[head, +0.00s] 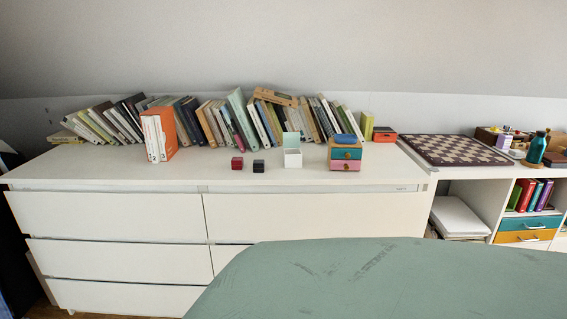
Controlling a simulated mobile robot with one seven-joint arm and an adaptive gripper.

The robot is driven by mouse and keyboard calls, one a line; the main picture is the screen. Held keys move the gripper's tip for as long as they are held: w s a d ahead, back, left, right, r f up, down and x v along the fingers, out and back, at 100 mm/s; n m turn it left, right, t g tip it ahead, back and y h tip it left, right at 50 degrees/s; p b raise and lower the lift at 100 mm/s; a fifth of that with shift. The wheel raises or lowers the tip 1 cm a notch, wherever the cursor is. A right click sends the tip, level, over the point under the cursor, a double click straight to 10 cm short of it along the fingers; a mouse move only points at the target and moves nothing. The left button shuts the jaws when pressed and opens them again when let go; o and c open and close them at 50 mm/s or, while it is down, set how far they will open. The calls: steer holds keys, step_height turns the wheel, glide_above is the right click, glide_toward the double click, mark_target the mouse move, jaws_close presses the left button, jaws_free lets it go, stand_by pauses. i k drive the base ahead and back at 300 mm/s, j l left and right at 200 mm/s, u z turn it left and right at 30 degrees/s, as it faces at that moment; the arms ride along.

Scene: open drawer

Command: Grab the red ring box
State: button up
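A small dark red box (237,163), which looks like the red ring box, sits on the top of the white dresser (100,172), near its front middle. A small black box (258,166) stands just to its right, with a narrow gap between them. The red box looks closed, and nothing covers it in this view. My gripper is not in the head view.
An open white box (292,158) and a small colourful drawer unit (345,155) stand further right. An orange-and-white book set (159,135) stands left. Leaning books (240,120) line the back. A grey-green surface (390,280) fills the lower right foreground.

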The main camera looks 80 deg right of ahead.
mark_target(236, 162)
steer(key=z, duration=2)
